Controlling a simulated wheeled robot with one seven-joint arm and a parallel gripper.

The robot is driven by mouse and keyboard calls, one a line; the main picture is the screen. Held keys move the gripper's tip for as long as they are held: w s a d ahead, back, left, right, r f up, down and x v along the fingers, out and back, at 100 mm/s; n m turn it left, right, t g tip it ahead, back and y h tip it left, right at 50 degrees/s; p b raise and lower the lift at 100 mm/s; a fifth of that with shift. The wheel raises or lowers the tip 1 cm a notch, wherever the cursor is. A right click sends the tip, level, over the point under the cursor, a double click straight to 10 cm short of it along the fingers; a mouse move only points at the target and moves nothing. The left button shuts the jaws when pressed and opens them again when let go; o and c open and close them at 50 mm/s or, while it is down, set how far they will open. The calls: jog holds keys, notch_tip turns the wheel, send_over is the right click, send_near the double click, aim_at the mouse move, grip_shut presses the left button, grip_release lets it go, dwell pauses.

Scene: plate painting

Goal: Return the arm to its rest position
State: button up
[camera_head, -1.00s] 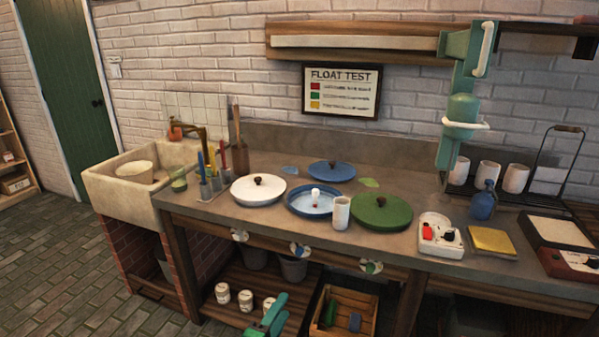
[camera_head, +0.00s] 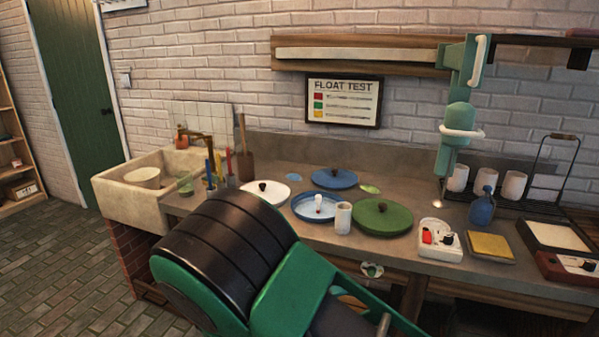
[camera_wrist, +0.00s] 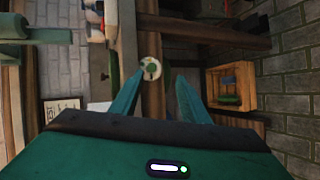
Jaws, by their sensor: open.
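My green arm with a black ribbed joint rises in front of the bench in the head view, over its front edge and left part. The fingertips do not show clearly there. In the wrist view my gripper (camera_wrist: 158,90) shows two green fingers spread apart with nothing between them. Beyond the fingers is the wooden bench front with a round green-and-white knob (camera_wrist: 150,69). That view is turned on its side.
The bench holds a white lid (camera_head: 266,191), a blue lid (camera_head: 334,178), a green lid (camera_head: 382,217), a blue dish (camera_head: 304,212), a white cup (camera_head: 343,218) and a white switch box (camera_head: 440,239). A sink (camera_head: 124,207) stands left. A wooden crate (camera_wrist: 249,84) sits below. The left floor is clear.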

jog(key=s+d+r+m+g+y, duration=0.1)
jog(key=s+d+r+m+g, duration=0.2)
jog(key=d, duration=0.5)
jog(key=s+d+r+m+g+y, duration=0.1)
jog(key=s+d+r+m+g, duration=0.15)
jog(key=d, duration=0.45)
jog(key=s+d+r+m+g+y, duration=0.1)
jog(key=s+d+r+m+g, duration=0.2)
jog(key=d, duration=0.5)
jog(key=s+d+r+m+y, duration=0.2)
jog(key=s+r, duration=0.3)
jog(key=s, duration=0.6)
jog(key=s+d+r+m+y, duration=0.3)
jog(key=s+d+r+y, duration=0.1)
jog(key=s, duration=0.6)
jog(key=shift+s+d+r+m+y, duration=0.4)
jog(key=shift+r+y, duration=0.1)
jog(key=shift+y, duration=0.3)
jog(key=shift+g, duration=0.25)
jog(key=shift+w+f, duration=0.25)
jog(key=shift+w, duration=0.4)
